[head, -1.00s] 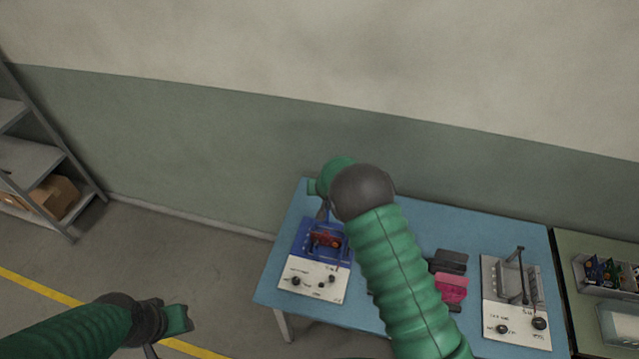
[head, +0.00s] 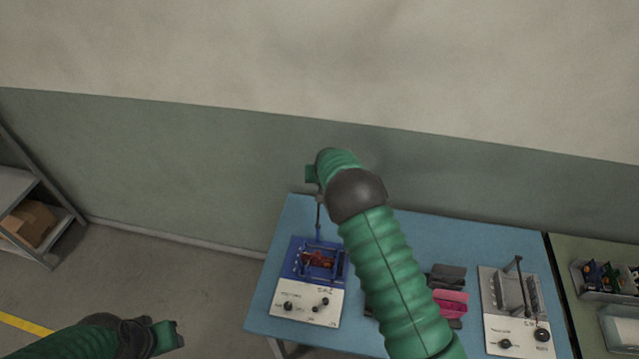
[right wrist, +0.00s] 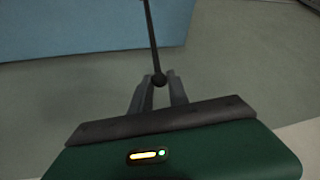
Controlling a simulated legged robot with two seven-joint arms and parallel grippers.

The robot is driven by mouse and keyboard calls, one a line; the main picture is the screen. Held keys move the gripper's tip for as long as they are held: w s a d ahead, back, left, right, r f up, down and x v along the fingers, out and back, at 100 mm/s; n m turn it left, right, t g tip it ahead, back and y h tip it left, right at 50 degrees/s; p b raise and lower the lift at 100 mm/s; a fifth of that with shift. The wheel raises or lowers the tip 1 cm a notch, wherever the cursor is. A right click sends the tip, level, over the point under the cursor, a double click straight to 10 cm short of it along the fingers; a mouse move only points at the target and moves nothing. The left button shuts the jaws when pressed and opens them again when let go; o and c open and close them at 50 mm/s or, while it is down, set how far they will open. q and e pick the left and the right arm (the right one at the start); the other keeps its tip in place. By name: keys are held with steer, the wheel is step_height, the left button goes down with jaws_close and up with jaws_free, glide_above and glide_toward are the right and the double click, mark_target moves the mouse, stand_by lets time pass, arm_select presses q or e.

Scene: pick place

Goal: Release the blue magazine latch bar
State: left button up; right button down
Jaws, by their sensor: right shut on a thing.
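The blue magazine (head: 289,266) is a blue frame with red contents, mounted on a white panel with dark knobs on the blue table. Its latch bar (head: 318,224), a thin dark rod, stands nearly upright at the back of the frame. My right gripper (head: 318,199) is above the back of the magazine at the bar's top end. In the right wrist view, its fingers (right wrist: 159,88) are shut around the round knob at the end of the bar (right wrist: 152,35). My left gripper (head: 176,338) hangs empty at lower left, away from the table; its jaw opening is unclear.
The blue table (head: 258,313) also holds a grey fixture (head: 515,297) with an upright bar, and black and pink pieces (head: 450,302). A green table (head: 592,324) with bins adjoins at right. A wall stands behind; a shelf (head: 20,188) is at left.

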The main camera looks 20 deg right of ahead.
steer(key=shift+w+d+r, duration=0.35)
steer(key=shift+w+r, duration=0.05)
steer(key=shift+r, duration=0.1)
steer(key=c, duration=1.5)
jaws_free()
steer(key=shift+f, duration=0.1)
steer(key=shift+c, duration=0.2)
steer(key=shift+o, duration=1.3)
steer(key=shift+w+f, duration=0.15)
steer(key=shift+f, duration=0.05)
steer(key=shift+w+d+f, duration=0.1)
steer(key=shift+d+f, duration=0.1)
steer(key=shift+f, duration=0.1)
arm_select(q)
steer(key=b+x, duration=0.4)
steer(key=shift+s+d+f, duration=0.15)
steer(key=shift+d+f, duration=0.15)
steer(key=shift+f, duration=0.05)
arm_select(e)
steer(key=v, duration=1.6)
steer(key=shift+s+r, duration=0.2)
arm_select(q)
steer(key=shift+b, duration=0.35)
arm_select(e)
steer(key=shift+a+f, duration=0.1)
